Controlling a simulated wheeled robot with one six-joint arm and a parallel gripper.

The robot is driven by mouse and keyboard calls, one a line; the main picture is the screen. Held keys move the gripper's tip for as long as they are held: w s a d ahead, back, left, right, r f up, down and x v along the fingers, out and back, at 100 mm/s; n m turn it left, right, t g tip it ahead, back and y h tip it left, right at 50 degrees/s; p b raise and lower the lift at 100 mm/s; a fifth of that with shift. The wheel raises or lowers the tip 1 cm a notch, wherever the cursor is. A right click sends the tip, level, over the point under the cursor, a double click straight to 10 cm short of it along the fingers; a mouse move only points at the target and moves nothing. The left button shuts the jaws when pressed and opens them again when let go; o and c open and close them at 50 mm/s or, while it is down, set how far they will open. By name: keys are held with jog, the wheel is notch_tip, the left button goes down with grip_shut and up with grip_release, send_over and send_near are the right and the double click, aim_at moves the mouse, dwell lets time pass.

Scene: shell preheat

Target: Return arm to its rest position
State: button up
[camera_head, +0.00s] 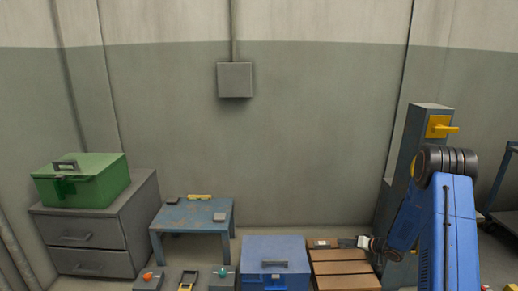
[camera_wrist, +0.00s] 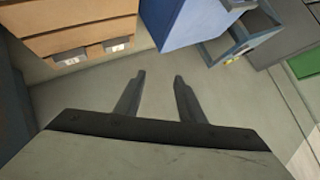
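My arm is blue with a black ribbed joint and stands at the right of the head view, folded down toward the left. My gripper (camera_wrist: 159,78) is open in the wrist view, its two dark fingers apart with only bare floor between them. In the head view its end shows small, near the back right corner of the slatted wooden crate (camera_head: 345,268); I cannot tell whether they touch there. The wrist view shows the crate (camera_wrist: 75,25) at upper left, apart from the fingers.
A blue box (camera_head: 276,255) stands left of the crate. A blue table (camera_head: 180,217), a grey drawer cabinet (camera_head: 85,257) and a green box (camera_head: 85,190) on it are farther left. A grey post (camera_head: 412,140) with a yellow handle (camera_head: 441,128) stands behind my arm.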

notch_tip(320, 180, up, 11)
jog(key=d+h, duration=0.1)
jog(key=h, duration=0.2)
jog(key=s+r+h, duration=0.3)
jog(key=s+r, duration=0.4)
jog(key=r, duration=0.3)
jog(key=s+r+h, duration=0.3)
jog(key=s+r, duration=0.4)
jog(key=r, duration=0.4)
jog(key=s+a+r+g, duration=0.1)
jog(key=s+a+r, duration=0.2)
jog(key=s, duration=0.6)
jog(key=s+a+r+g, duration=0.1)
jog(key=s+a+r, duration=0.2)
jog(key=s, duration=0.6)
jog(key=s+a+f+g+y, duration=0.1)
jog(key=s+a, duration=0.3)
jog(key=s, duration=0.7)
jog(key=s+a+n+g+y, duration=0.1)
jog(key=s+a, duration=0.3)
jog(key=s, duration=0.8)
jog(key=shift+s+a+f+g, duration=0.15)
jog(key=shift+f+g, duration=0.25)
